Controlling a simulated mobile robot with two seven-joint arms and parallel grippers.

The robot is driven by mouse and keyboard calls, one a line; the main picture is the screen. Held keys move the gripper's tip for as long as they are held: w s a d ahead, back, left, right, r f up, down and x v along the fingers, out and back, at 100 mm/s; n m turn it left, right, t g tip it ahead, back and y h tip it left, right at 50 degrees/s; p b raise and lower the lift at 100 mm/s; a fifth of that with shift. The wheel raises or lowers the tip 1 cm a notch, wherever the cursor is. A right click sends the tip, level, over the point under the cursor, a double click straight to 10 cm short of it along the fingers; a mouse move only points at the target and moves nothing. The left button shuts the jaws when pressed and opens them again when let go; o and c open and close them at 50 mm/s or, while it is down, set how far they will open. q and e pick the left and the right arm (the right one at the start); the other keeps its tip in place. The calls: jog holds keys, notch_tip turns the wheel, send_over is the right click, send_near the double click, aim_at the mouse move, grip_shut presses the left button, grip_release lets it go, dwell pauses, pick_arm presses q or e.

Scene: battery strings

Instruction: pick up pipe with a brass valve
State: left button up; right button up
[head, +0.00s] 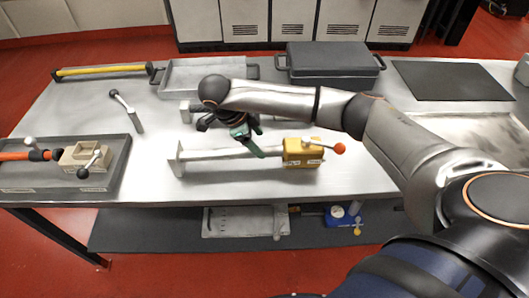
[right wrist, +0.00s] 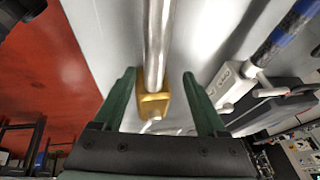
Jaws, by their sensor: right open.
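A pale metal pipe (head: 225,154) lies on the table, with a flange at its left end. At its right end is a yellow brass-coloured valve (head: 300,154) with an orange ball on its lever (head: 339,148). My right gripper (head: 252,142) reaches over the pipe's middle, close to the valve. In the right wrist view my open right gripper (right wrist: 160,76) has a green finger on each side of the pipe (right wrist: 159,40) and the brass-coloured fitting (right wrist: 153,105). Contact cannot be told. My left gripper is not in view.
The table (head: 220,188) is clear in front of the pipe. A grey tray (head: 112,182) at left holds a beige valve block (head: 85,156). A lever piece (head: 126,111), a yellow bar (head: 103,71), a dark lidded case (head: 331,64) and a black mat (head: 450,80) lie further back.

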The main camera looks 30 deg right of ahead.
aim_at(263, 149)
jog(key=x, duration=0.4)
jog(key=shift+s+a+f+p, duration=0.15)
jog(key=shift+s+f+p, duration=0.15)
jog(key=shift+s+p, duration=0.1)
jog(key=shift+w+f, duration=0.1)
jog(key=shift+f, duration=0.25)
jog(key=shift+f, duration=0.25)
grip_shut()
dwell(0.5)
jog(key=shift+r, duration=0.1)
dwell(0.4)
